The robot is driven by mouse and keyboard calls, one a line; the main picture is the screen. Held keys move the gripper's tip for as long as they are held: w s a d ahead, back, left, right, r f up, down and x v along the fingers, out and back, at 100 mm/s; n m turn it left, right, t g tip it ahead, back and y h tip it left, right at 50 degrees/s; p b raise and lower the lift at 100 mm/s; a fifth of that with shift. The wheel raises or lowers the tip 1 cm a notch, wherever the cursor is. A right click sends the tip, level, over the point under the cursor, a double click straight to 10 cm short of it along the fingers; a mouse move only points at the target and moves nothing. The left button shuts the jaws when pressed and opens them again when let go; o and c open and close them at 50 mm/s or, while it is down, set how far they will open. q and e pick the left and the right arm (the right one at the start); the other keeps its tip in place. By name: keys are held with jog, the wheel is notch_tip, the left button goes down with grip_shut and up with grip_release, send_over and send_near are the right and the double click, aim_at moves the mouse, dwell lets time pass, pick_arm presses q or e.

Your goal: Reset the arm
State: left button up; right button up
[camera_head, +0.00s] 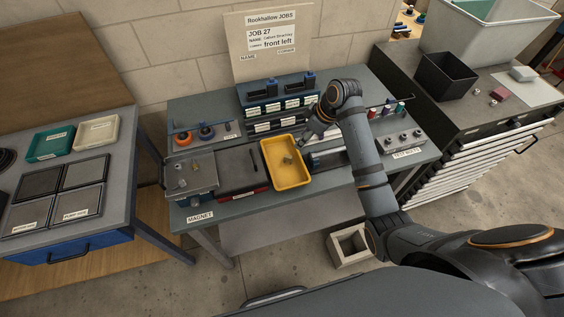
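My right arm (368,150) comes in from the lower right and bends at a raised joint above the middle workbench. Its gripper (312,130) points down and left, near the upper right edge of the yellow tray (272,178). The gripper is small and partly hidden by my own arm, so I cannot tell if its fingers are open or shut. A small grey part (288,160) lies in the yellow tray, apart from the gripper. My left arm and gripper are not in view.
The workbench (265,207) also holds a dark red-sided box (240,172), a metal tray (190,178), blue-framed drawers (272,105) and a test block (405,142). A job board (270,45) stands behind. Side benches flank it left (115,145) and right (490,95). An open square box (351,243) sits on the floor.

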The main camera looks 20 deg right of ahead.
jog(key=shift+r, duration=0.15)
dwell(0.5)
jog(key=s+d+f+m+h, duration=0.2)
jog(key=s+f+m, duration=0.15)
jog(key=s, duration=0.85)
jog(key=s+d+f+m+h, duration=0.2)
jog(key=s+m, duration=0.3)
jog(key=s, duration=0.7)
notch_tip(320, 180, down, 30)
jog(key=s+d+f+b, duration=0.1)
jog(key=s+d+b, duration=0.1)
jog(key=b, duration=0.2)
jog(key=s+d+f+g+b, duration=0.1)
jog(key=s+f+b, duration=0.1)
jog(key=s+f, duration=1.6)
jog(key=shift+s+g, duration=0.2)
jog(key=shift+g, duration=0.2)
